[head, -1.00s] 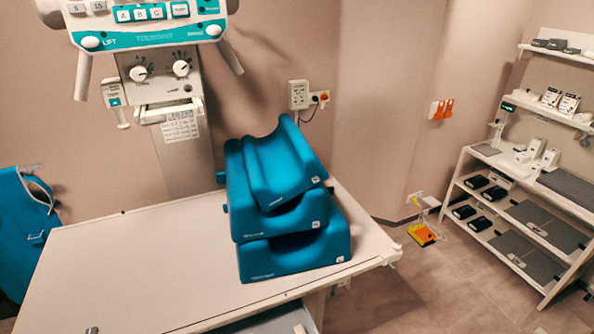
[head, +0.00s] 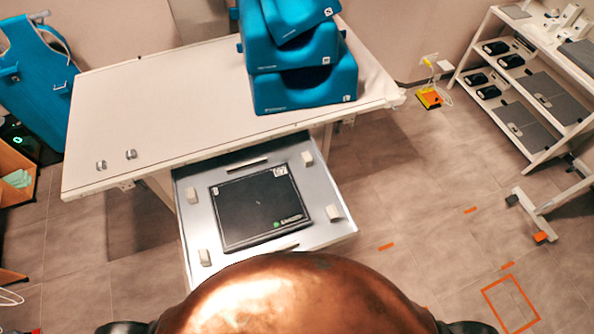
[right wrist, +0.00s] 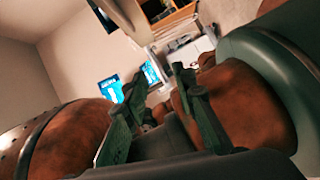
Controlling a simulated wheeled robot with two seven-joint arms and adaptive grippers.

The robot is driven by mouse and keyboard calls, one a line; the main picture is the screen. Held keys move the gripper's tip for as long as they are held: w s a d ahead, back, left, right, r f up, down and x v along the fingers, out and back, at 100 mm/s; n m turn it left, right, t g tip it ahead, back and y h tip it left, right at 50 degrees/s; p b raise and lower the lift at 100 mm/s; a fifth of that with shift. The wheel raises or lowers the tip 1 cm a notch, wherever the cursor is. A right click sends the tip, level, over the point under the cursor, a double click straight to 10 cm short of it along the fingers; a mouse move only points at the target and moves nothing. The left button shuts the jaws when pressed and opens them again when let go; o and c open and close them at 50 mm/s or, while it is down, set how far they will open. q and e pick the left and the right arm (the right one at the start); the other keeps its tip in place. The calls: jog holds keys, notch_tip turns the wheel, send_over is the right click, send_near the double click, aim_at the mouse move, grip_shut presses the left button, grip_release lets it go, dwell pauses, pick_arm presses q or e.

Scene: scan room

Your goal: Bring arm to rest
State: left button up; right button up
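In the right wrist view, my right gripper (right wrist: 158,92) shows its two dark green-grey fingers standing apart. No held object shows between them. Copper-coloured rounded parts of my own body fill both sides of that view, close around the fingers. In the head view, neither gripper shows. The large copper dome at the bottom is part of my own body. My left gripper is in neither current view.
A white table (head: 150,90) carries stacked blue cushions (head: 305,90). Its open drawer (head: 335,232) holds a black flat panel (head: 255,208). A white shelf unit (head: 500,165) stands right. Orange marks (head: 510,303) lie on the floor. Bright screens (right wrist: 125,87) show beyond the right fingers.

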jog(key=w+d+f+m+t+h, duration=0.6)
jog(key=w+d+f+m, duration=0.4)
jog(key=w+f, duration=0.35)
jog(key=d+f+m+h, duration=0.7)
jog(key=d+f+m, duration=0.2)
jog(key=d+f, duration=0.4)
jog(key=s+d+f+m+g+h, duration=0.2)
jog(key=s+f+m, duration=0.2)
jog(key=s+f, duration=0.2)
jog(key=s+d+f+m+g+h, duration=0.1)
jog(key=s+d+f+m, duration=0.2)
jog(key=s+f, duration=0.35)
jog(key=s+a+f+m+g, duration=0.1)
jog(key=s+m+g, duration=0.1)
jog(key=s, duration=0.5)
jog(key=s+a+f+m+g, duration=0.2)
jog(key=s, duration=0.5)
jog(key=shift+f+m+h, duration=0.3)
jog(key=shift+m+h, duration=0.1)
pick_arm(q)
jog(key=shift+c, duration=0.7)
